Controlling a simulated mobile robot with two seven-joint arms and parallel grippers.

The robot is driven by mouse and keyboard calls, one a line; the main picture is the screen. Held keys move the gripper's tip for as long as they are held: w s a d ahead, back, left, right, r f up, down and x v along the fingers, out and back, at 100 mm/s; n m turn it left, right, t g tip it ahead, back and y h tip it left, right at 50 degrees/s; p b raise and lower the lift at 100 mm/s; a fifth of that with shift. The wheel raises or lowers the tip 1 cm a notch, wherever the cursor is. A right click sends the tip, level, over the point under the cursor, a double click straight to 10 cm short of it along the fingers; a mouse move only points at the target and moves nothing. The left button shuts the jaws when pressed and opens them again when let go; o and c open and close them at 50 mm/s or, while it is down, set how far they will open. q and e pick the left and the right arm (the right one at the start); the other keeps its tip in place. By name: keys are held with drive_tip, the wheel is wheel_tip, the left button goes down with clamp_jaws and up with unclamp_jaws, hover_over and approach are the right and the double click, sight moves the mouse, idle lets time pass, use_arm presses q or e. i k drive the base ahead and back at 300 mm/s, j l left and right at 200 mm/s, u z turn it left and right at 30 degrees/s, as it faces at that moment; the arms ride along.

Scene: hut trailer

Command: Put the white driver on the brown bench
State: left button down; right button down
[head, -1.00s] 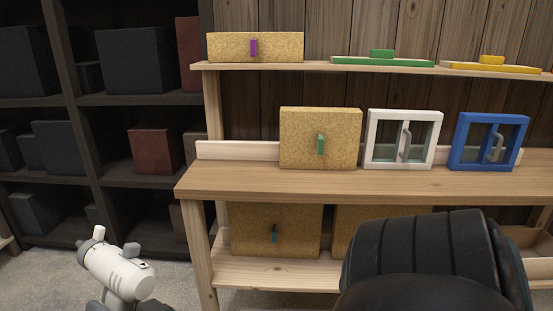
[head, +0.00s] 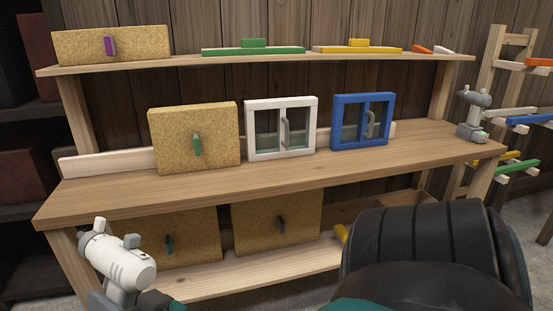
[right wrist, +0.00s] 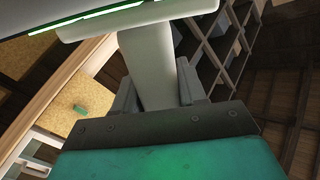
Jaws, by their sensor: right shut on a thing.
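The white driver (head: 120,264), with a grey chuck and grey details, is at the lower left of the head view. My right gripper (head: 122,297) is shut on its handle and holds it in the air in front of the bench's left end. In the right wrist view the pale handle (right wrist: 150,65) stands between the two fingers. The brown bench (head: 290,180) is a long wooden worktop, bare along its front strip. My left gripper is not in view.
On the bench stand a cork box (head: 194,140), a white-framed box (head: 281,128), a blue-framed box (head: 361,121) and a grey driver (head: 473,117) at the right end. An upper shelf (head: 250,60) overhangs the back. A peg rack (head: 510,110) stands at right.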

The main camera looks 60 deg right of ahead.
sight(440, 142)
drive_tip(key=k+l+z, duration=0.1)
drive_tip(key=l+z, duration=1.05)
drive_tip(key=l, duration=0.35)
drive_tip(key=i+l+z, duration=0.1)
drive_tip(key=l+z, duration=0.2)
drive_tip(key=l, duration=0.25)
drive_tip(key=i+l, duration=0.1)
drive_tip(key=l, duration=0.35)
drive_tip(key=i+l, duration=0.1)
drive_tip(key=l, duration=0.35)
drive_tip(key=l+z, duration=0.1)
drive_tip(key=l, duration=0.35)
drive_tip(key=i+l, duration=0.15)
drive_tip(key=l, duration=0.3)
drive_tip(key=i+l, duration=0.1)
drive_tip(key=l, duration=0.35)
